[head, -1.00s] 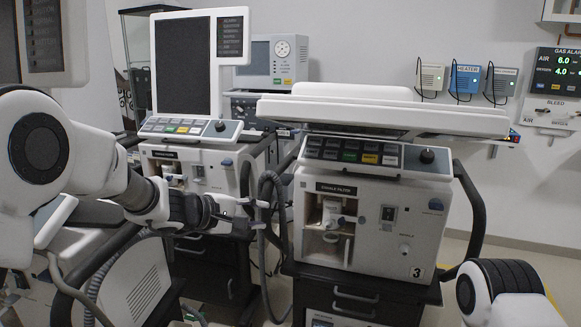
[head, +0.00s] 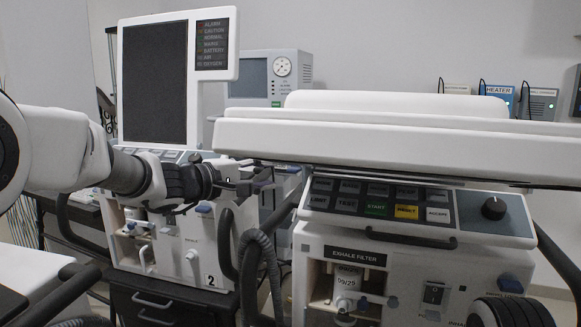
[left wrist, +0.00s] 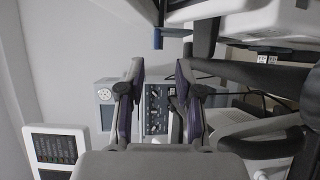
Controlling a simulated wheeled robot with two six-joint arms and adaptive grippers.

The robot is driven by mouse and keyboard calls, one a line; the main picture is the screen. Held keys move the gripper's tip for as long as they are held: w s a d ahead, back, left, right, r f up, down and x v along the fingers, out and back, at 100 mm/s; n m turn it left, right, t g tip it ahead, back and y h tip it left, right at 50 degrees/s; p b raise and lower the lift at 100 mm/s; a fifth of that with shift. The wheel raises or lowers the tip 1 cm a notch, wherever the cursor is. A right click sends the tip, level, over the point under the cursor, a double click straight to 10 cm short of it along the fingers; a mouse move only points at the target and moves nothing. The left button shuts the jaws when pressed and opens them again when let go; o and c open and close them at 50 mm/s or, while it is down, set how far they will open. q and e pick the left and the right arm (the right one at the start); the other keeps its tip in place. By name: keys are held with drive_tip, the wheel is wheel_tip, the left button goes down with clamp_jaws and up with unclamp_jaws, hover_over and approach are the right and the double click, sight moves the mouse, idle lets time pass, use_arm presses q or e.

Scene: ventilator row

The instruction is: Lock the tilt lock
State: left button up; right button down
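Ventilator 3 stands at the right of the head view, its white screen unit (head: 370,143) lying flat above the keypad (head: 390,205). A small blue-tipped lever (left wrist: 158,38), which may be the tilt lock, hangs beside the screen's underside in the left wrist view. I cannot pick it out surely in the head view. My left gripper (head: 268,177) is at the left end of the flat screen, a little below it. In the left wrist view the gripper (left wrist: 160,80) is open, with nothing held between its fingers; the lever is beyond the fingertips, apart from them.
Ventilator 2 (head: 178,255), with an upright screen (head: 155,80), stands at the left behind my left arm. Grey hoses (head: 255,260) hang between the two ventilators, below my left gripper. A handrail also runs close by on the right of the left wrist view (left wrist: 260,75).

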sight(287, 171)
use_arm(q)
drive_tip(key=p+x, duration=0.1)
drive_tip(key=x, duration=0.5)
drive_tip(key=shift+d, duration=0.35)
drive_tip(key=shift+d+r, duration=0.1)
drive_tip(key=shift+r, duration=0.05)
clamp_jaws()
